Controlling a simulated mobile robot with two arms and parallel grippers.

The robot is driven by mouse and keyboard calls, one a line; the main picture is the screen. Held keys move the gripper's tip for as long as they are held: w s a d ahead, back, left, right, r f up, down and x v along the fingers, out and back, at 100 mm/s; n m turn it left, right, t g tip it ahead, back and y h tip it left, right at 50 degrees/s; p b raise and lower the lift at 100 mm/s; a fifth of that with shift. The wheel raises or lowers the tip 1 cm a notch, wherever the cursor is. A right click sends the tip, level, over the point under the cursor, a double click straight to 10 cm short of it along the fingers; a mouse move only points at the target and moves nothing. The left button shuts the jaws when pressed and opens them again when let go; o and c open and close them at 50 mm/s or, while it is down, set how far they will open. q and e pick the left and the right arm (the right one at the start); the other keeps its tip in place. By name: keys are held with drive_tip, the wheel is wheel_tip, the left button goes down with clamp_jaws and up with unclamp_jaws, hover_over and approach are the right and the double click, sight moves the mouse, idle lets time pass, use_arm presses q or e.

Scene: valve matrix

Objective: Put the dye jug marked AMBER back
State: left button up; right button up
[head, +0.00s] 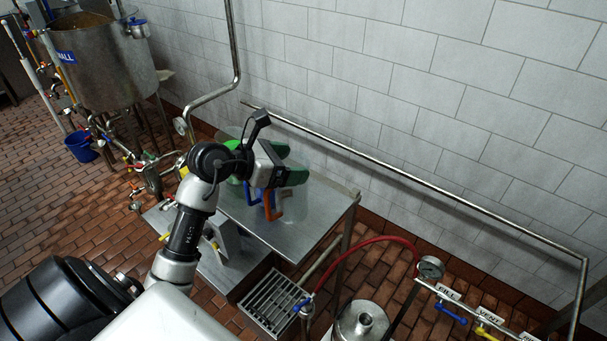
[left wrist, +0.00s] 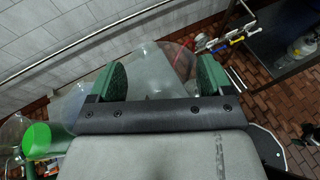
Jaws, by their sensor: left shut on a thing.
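My left gripper (head: 286,164), with green finger pads, is over the steel table (head: 315,220) by the wall. In the left wrist view its pads (left wrist: 160,80) are shut on a clear, pale jug (left wrist: 155,60) between them. In the head view the gripper hides most of this jug. An orange handle (head: 273,206) and a blue handle (head: 255,195) show just below the gripper; I cannot tell which jug each belongs to. A jug with a green cap (left wrist: 37,140) stands beside the gripper. No AMBER marking is readable. My right gripper is not in view.
A steel tank (head: 105,75) with pipes and valves stands at the back left, near a blue bucket (head: 80,146). A floor grate (head: 272,300), red hose (head: 365,243) and labelled valve rail (head: 460,308) are at the lower right. A wall pipe (head: 420,188) runs behind the table.

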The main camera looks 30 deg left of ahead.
use_arm(q)
drive_tip(key=w, duration=0.1)
drive_tip(key=w+f, duration=0.2)
drive_tip(key=w, duration=0.1)
drive_tip(key=shift+w+d+f+p, duration=0.1)
drive_tip(key=shift+d+f+p, duration=0.1)
drive_tip(key=shift+d+p, duration=0.1)
drive_tip(key=shift+w+f, duration=0.1)
drive_tip(key=shift+f, duration=0.1)
wheel_tip(320, 180, down, 3)
drive_tip(key=shift+f+p, duration=0.15)
drive_tip(key=shift+p, duration=0.5)
drive_tip(key=shift+f, duration=0.45)
drive_tip(key=o, duration=1.5)
drive_tip(key=shift+r, duration=0.1)
drive_tip(key=shift+o, duration=0.2)
drive_tip(key=shift+r, duration=0.2)
drive_tip(key=shift+s+a, duration=0.25)
drive_tip(key=shift+s, duration=0.15)
drive_tip(key=b+v, duration=0.3)
drive_tip(key=v, duration=0.8)
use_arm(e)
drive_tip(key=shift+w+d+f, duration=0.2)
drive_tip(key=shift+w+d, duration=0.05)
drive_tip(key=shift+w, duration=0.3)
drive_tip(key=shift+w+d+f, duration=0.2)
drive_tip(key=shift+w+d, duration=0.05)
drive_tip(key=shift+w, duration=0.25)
use_arm(q)
drive_tip(key=shift+s+r, duration=0.1)
